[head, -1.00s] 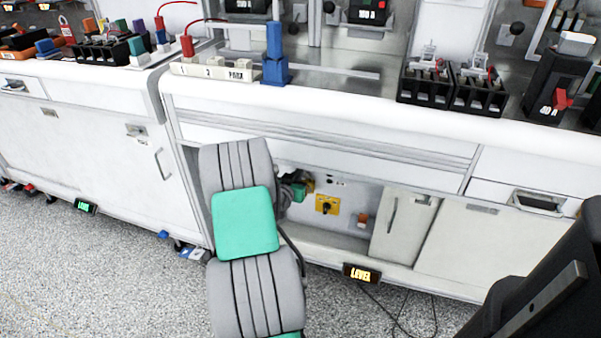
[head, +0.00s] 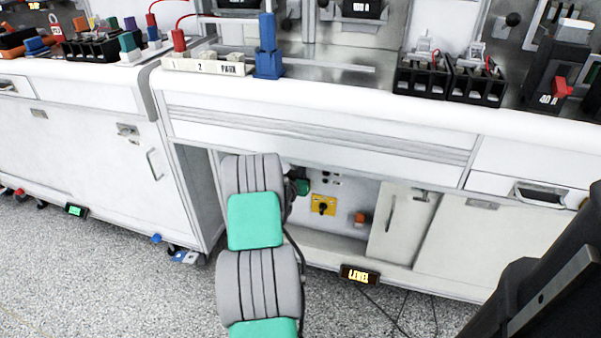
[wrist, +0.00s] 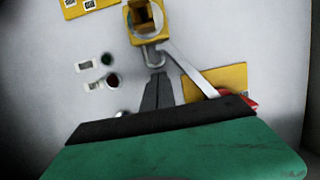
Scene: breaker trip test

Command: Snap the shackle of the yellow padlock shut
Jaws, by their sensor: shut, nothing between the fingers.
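The yellow padlock (wrist: 147,36) is at the top of the wrist view, in front of a pale panel. A grey curved metal piece, which looks like its shackle, shows just below the body; I cannot tell whether it is seated. My gripper (wrist: 157,76) is shut and empty, its dark fingers pointing up at this metal piece. I cannot tell whether they touch. In the head view my gripper's green housing (head: 303,187) shows in the open bay under the counter, partly behind my arm. The padlock cannot be made out there.
A grey lever (wrist: 190,70) slants beside the padlock, near a yellow plate (wrist: 222,84) and a red part (wrist: 245,104). The bay holds a yellow plate with a black knob (head: 323,205). A cabinet door (head: 396,222) stands to its right.

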